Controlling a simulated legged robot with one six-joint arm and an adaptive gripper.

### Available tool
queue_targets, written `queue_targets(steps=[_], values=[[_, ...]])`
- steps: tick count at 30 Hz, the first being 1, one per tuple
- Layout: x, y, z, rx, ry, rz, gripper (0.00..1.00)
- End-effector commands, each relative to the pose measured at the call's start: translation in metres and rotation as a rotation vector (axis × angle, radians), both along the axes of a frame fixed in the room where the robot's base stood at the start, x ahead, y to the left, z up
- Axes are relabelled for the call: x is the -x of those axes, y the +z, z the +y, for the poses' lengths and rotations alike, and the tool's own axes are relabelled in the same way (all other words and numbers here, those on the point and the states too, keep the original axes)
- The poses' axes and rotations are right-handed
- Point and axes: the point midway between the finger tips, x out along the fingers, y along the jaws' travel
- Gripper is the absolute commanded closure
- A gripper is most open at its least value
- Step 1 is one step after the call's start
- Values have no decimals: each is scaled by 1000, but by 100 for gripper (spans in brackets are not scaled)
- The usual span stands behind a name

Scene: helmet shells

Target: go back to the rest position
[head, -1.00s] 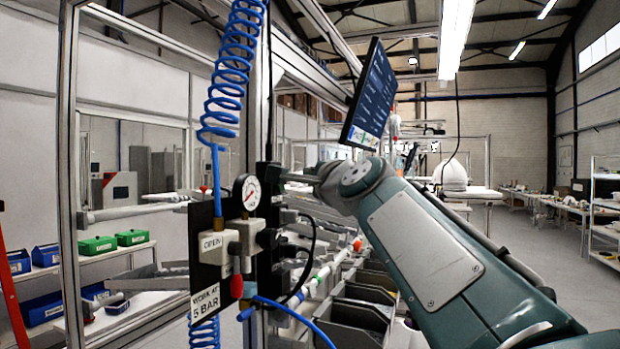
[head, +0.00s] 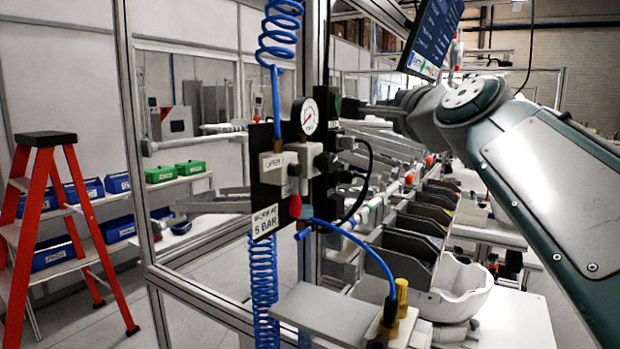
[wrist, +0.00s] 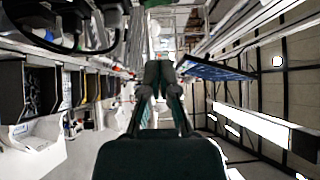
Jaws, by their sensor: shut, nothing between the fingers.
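My gripper (head: 372,112) reaches left from my arm in the head view, level with the pressure gauge; its tips lie close to the gauge panel in the picture, and I cannot tell whether they touch it. In the wrist view my gripper (wrist: 158,72) points away from the camera, with its dark fingers together and nothing seen held in them.
The panel with the pressure gauge (head: 305,116) and coiled blue hose (head: 264,290) stands near my gripper. Grey bins (head: 410,250) and a white curved shell (head: 462,285) are below. A monitor (head: 432,35) hangs above. A red stepladder (head: 45,200) stands left.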

Motion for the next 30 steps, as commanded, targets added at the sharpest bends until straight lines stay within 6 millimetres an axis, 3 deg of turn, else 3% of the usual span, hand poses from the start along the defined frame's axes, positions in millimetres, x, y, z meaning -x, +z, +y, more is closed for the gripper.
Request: queue_targets(steps=[5,9,18,21,24,30], values=[[34,-91,20,341,70,178,100],[72,-175,29,641,170,328,100],[176,-340,23,1206,479,604,100],[207,-382,16,1347,585,671,100],[228,-407,10,1437,660,713,100],[239,-420,7,1484,701,735,100]])
